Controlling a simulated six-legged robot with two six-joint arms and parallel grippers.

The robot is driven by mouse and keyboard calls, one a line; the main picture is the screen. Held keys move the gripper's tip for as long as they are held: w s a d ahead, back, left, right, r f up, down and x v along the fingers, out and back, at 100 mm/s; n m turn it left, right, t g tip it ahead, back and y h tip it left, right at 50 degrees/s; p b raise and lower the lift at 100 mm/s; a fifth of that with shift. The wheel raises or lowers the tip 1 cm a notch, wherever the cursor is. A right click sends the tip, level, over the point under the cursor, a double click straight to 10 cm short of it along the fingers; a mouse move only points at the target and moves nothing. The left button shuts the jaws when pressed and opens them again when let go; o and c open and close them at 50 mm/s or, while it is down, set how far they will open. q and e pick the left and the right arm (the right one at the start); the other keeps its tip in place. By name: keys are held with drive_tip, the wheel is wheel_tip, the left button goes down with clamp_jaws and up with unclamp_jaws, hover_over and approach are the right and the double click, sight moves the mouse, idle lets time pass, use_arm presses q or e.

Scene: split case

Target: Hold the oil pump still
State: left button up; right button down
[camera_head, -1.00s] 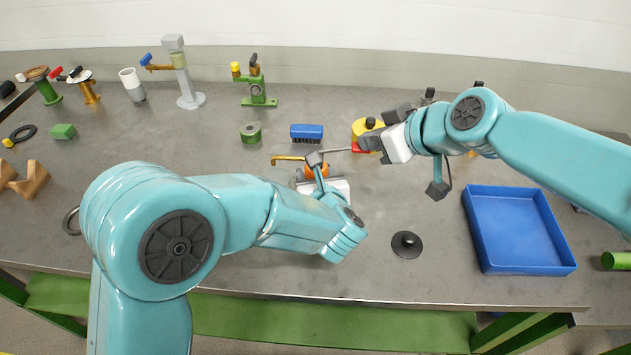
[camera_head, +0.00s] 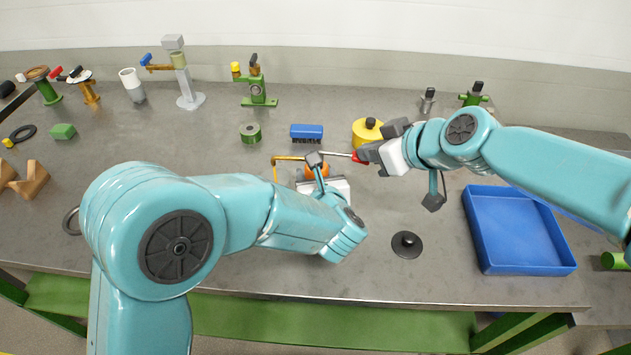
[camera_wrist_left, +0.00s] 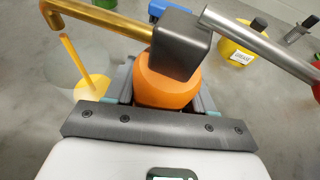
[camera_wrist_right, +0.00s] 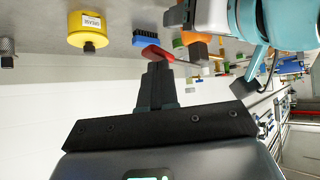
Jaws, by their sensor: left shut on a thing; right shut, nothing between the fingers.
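The oil pump has an orange body (camera_head: 317,172), a dark head (camera_head: 313,159), a brass spout (camera_head: 287,158) pointing left and a metal lever (camera_head: 337,154) with a red end (camera_head: 357,157). My left gripper (camera_wrist_left: 165,100) is shut on the orange body (camera_wrist_left: 165,85); its fingers are mostly hidden in the head view. My right gripper (camera_head: 364,154) is shut and empty at the lever's red end, which also shows beside its fingertips in the right wrist view (camera_wrist_right: 155,53). I cannot tell whether they touch.
A yellow tin (camera_head: 367,133) stands behind the right gripper, and a blue brush (camera_head: 306,131) lies behind the pump. A black knobbed disc (camera_head: 407,245) and a blue tray (camera_head: 520,262) are at front right. A yellow rod-like shape (camera_wrist_left: 78,60) shows below the spout.

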use_arm(q)
drive_tip(key=shift+s+f, duration=0.1)
drive_tip(key=shift+f, duration=0.25)
use_arm(e)
drive_tip(key=shift+f, duration=0.2)
drive_tip(key=shift+r, duration=1.35)
drive_tip(key=shift+f, duration=1.4)
drive_tip(key=shift+r, duration=1.55)
wheel_tip(320, 180, up, 7)
drive_tip(key=shift+a, duration=0.15)
